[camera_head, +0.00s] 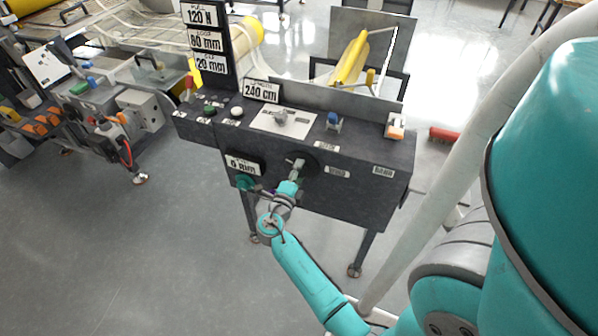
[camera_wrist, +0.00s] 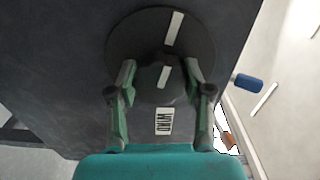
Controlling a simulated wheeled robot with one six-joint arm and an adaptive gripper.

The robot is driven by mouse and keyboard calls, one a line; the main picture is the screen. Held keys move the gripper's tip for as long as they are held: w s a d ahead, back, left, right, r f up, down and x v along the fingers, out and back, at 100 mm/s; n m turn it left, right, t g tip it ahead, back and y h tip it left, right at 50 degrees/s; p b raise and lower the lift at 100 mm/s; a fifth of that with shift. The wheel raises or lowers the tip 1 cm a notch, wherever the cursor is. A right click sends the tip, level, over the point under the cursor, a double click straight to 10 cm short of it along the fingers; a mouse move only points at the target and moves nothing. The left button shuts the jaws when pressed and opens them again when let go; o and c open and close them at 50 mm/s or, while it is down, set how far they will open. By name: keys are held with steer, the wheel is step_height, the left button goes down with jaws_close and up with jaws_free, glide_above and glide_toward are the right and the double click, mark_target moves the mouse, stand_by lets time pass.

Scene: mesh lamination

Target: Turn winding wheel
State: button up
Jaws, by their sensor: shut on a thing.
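The winding wheel (camera_head: 313,160) is a dark round disc on the front face of the dark machine box. In the wrist view the wheel (camera_wrist: 128,38) fills the top middle, with a white stripe on its rim and a dark knob (camera_wrist: 160,88) at its centre that bears a white mark. My gripper (camera_head: 297,168) reaches up to the wheel from below. In the wrist view my gripper (camera_wrist: 160,72) has one finger on each side of the knob and is shut on it. The fingertips partly hide the knob's sides. A label reading WIND (camera_wrist: 163,121) is between the fingers.
The machine box (camera_head: 375,190) carries a 0 mm sign (camera_head: 243,166), a green knob (camera_head: 245,182), a 240 cm sign (camera_head: 261,90) and a blue switch (camera_head: 333,121). The blue handle (camera_wrist: 247,84) shows at right in the wrist view. Open floor (camera_head: 130,260) lies left.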

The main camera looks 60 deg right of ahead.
steer(key=o, duration=1.2)
steer(key=shift+s+a+r, duration=0.1)
steer(key=shift+s+a, duration=0.05)
steer(key=shift+a, duration=1.75)
steer(key=shift+s+a, duration=0.15)
steer(key=shift+a, duration=1.7)
